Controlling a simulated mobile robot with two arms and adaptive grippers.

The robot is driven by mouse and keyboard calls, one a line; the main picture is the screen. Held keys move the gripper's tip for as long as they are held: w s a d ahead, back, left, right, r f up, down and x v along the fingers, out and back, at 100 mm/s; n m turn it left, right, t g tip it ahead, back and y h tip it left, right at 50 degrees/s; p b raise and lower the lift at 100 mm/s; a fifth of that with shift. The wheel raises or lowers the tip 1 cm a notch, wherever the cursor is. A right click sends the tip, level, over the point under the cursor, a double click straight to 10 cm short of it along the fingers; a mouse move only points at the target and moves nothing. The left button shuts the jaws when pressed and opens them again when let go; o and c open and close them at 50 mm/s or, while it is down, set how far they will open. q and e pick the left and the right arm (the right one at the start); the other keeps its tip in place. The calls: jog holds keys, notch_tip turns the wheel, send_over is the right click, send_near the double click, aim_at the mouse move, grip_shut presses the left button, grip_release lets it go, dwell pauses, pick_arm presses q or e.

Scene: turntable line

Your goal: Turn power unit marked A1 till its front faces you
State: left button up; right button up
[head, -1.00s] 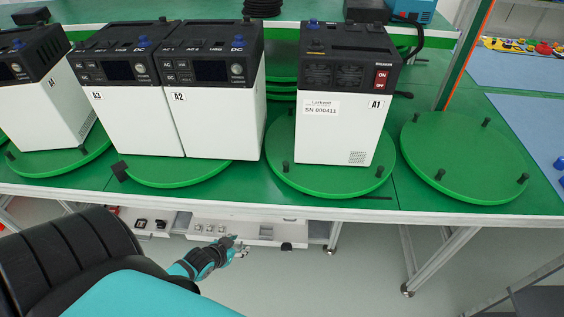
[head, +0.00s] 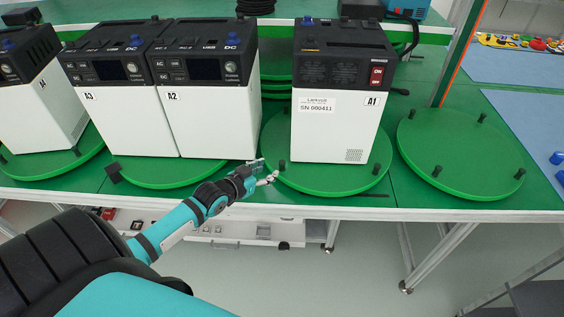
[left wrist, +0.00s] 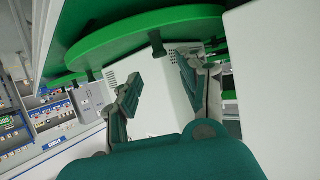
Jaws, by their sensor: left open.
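The power unit marked A1 (head: 335,130) is a white box with a black top. It stands upright on a green turntable (head: 290,183) with dark pegs. The side towards me has a red ON/OFF switch, a serial label and a vent grille; no display shows on it. My left gripper (head: 268,175) is at the turntable's front left rim, left of A1's lower corner. In the left wrist view my left gripper (left wrist: 158,70) is open and empty, with a white unit wall behind its fingers and the turntable rim (left wrist: 130,38) above. Contact cannot be told. My right gripper is not in view.
Units A2 (head: 212,120) and A3 (head: 130,120) stand close together on the left, displays towards me. Another unit (head: 45,110) stands at far left. An empty turntable (head: 455,150) with pegs is on the right. An upright post (head: 455,60) rises behind it.

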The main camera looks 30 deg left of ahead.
aim_at(280, 163)
pick_arm(q)
jog(key=x, duration=0.9)
jog(key=shift+w+d, duration=0.1)
jog(key=shift+w, duration=0.05)
grip_shut()
